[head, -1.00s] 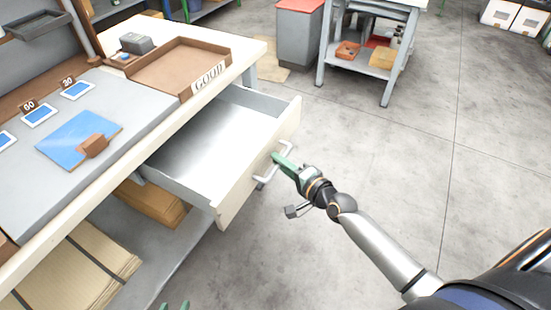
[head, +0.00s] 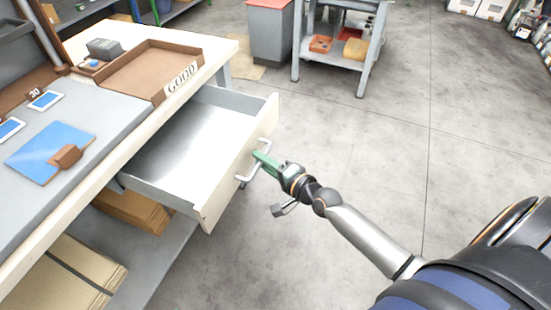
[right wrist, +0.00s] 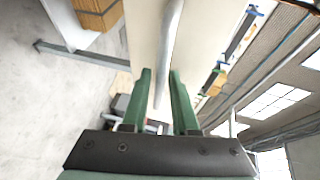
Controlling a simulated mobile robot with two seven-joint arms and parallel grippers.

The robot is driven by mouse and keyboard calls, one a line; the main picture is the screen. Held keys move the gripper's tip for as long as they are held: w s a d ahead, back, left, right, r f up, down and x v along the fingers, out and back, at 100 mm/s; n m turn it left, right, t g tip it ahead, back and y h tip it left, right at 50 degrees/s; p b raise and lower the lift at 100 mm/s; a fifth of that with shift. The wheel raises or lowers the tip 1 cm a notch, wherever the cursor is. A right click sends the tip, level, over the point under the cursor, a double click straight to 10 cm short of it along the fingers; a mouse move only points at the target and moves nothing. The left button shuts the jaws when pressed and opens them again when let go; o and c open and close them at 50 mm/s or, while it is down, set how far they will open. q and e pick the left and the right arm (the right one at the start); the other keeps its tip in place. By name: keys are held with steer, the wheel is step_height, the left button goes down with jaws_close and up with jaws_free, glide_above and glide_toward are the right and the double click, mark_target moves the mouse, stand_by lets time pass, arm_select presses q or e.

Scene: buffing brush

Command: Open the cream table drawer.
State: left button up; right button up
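The cream table drawer (head: 225,170) stands well out from under the workbench; its grey inside (head: 180,140) looks empty. Its pale bar handle (head: 243,178) is on the front panel. My right gripper (head: 264,160) is at the handle, coming from the right. In the right wrist view the handle (right wrist: 168,45) runs between the two green fingers (right wrist: 161,80), which close in on it from both sides. Part of the handle is hidden by the fingers in the head view. My left gripper is out of view.
The workbench (head: 110,150) carries a brown tray (head: 150,75) marked GOOD and a blue plate (head: 45,155) with a brown block (head: 66,156). Cardboard (head: 60,280) lies on the lower shelf. A grey bin (head: 270,35) and a cart (head: 365,65) stand behind. The floor right of the drawer is clear.

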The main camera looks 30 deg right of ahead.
arm_select(q)
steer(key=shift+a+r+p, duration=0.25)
steer(key=shift+p, duration=0.15)
arm_select(e)
steer(key=v, duration=1.2)
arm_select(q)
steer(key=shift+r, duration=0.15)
arm_select(e)
steer(key=shift+f, duration=0.1)
arm_select(q)
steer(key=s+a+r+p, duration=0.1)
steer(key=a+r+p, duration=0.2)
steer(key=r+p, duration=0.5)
steer(key=p, duration=0.3)
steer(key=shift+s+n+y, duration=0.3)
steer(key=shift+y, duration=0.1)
arm_select(e)
steer(key=s+a+f+n+g, duration=0.2)
steer(key=s+a+n+g, duration=0.1)
steer(key=n, duration=0.5)
steer(key=s+a+f+n+g+h, duration=0.1)
steer(key=s+a+f+n+g, duration=0.1)
steer(key=s+a+n, duration=0.4)
steer(key=s+n, duration=0.2)
steer(key=shift+s+f+g+h, duration=0.25)
steer(key=shift+s+g+h, duration=0.05)
steer(key=shift+g, duration=0.1)
